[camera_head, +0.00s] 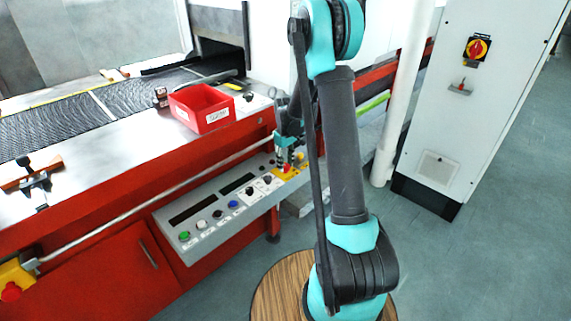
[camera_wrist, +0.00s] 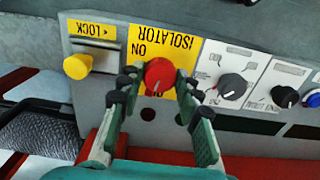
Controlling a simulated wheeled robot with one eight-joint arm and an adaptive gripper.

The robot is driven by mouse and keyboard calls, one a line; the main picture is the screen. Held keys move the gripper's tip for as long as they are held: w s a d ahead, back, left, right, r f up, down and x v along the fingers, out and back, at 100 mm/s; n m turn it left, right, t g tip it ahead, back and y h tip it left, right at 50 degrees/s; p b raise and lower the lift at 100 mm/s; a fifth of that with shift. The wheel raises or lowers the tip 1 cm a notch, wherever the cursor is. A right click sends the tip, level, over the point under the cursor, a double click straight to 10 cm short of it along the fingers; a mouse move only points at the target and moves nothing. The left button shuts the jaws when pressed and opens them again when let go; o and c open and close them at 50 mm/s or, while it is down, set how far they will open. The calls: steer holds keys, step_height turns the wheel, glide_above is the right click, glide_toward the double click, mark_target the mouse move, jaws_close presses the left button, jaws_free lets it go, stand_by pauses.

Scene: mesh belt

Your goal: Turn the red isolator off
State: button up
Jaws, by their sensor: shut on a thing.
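The red isolator (camera_wrist: 159,73) is a round knob on a yellow plate (camera_wrist: 150,42), lettered ISOLATOR and ON, upside down in the wrist view. A pale mark shows on the knob's lower part; its exact setting is hard to read. My gripper (camera_wrist: 158,78) is shut on the red knob, one green finger on each side. In the head view my gripper (camera_head: 286,157) is at the right end of the grey control panel (camera_head: 185,216), over the yellow plate (camera_head: 291,173), and partly hides the knob.
A yellow LOCK knob (camera_wrist: 77,66) is left of the isolator in the wrist view; a grey selector (camera_wrist: 232,87) and a black knob (camera_wrist: 285,97) are right. A red bin (camera_head: 201,107) stands on the machine. A white cabinet (camera_head: 452,130) carries another red-and-yellow switch (camera_head: 478,48).

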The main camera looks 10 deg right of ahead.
mark_target(286, 166)
steer(key=shift+n, duration=1.2)
steer(key=o, duration=1.1)
steer(key=shift+o, duration=0.2)
steer(key=shift+r, duration=0.1)
step_height(286, 166, up, 12)
steer(key=s+d+f+m+t, duration=0.2)
steer(key=s+m, duration=0.2)
steer(key=s, duration=1.1)
steer(key=s+d+f+m+t, duration=0.2)
steer(key=s+m, duration=0.3)
steer(key=s, duration=1)
steer(key=shift+s, duration=0.15)
